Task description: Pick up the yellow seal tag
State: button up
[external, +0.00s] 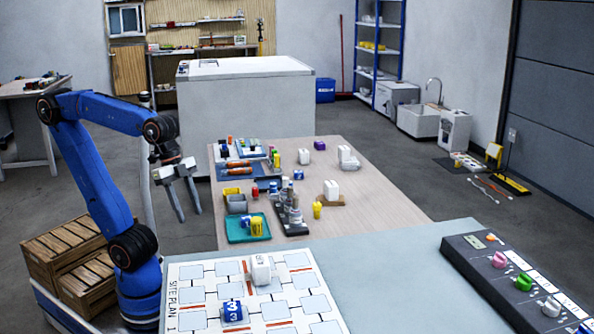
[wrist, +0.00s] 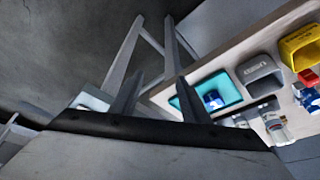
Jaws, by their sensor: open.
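My gripper (external: 190,215) is open and empty, with its fingers pointing down in the air left of the wooden table. I cannot tell for certain which yellow thing is the seal tag. A small upright yellow piece (external: 317,210) stands near the table's right side, by a brown pad. A yellow piece (external: 257,226) stands beside a blue piece (external: 246,222) on the teal tray (external: 236,238). My gripper is apart from both. The wrist view shows the teal tray (wrist: 228,82) and the blue piece (wrist: 213,101), but neither yellow piece is clear there.
A dark rack of bottles (external: 291,218) stands mid-table. A nearer grey table (external: 390,280) holds a white site-plan board (external: 190,272) and a dark knob panel (external: 470,258). Crates (external: 65,255) sit beside my base.

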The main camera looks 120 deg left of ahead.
jog(key=w+a+r+m, duration=0.1)
jog(key=w+a+r, duration=0.2)
jog(key=w+a, duration=0.3)
jog(key=w+a+r+m+h, duration=0.1)
jog(key=w+a+r+m, duration=0.1)
jog(key=w+a+r, duration=0.2)
jog(key=w+a+r+m+h, duration=0.1)
jog(key=w+a+r, duration=0.2)
jog(key=w+a, duration=0.7)
jog(key=shift+w+a+r+m+g, duration=0.1)
jog(key=shift+a+m+g, duration=0.05)
jog(key=shift+a, duration=0.6)
jog(key=shift+w+a+r+m+g, duration=0.1)
jog(key=shift+a+r, duration=0.05)
jog(key=shift+a, duration=0.55)
jog(key=shift+w+a+r+m+g, duration=0.1)
jog(key=shift+a+m+g, duration=0.05)
jog(key=shift+a, duration=0.6)
jog(key=m, duration=0.2)
send_over(316, 203)
jog(key=s+a, duration=0.4)
jog(key=shift+h, duration=0.4)
jog(key=x, duration=1.1)
jog(key=shift+w+a+f, duration=0.1)
jog(key=shift+a+f, duration=0.05)
jog(key=shift+f, duration=0.25)
jog(key=shift+x, duration=2.6)
grip_shut()
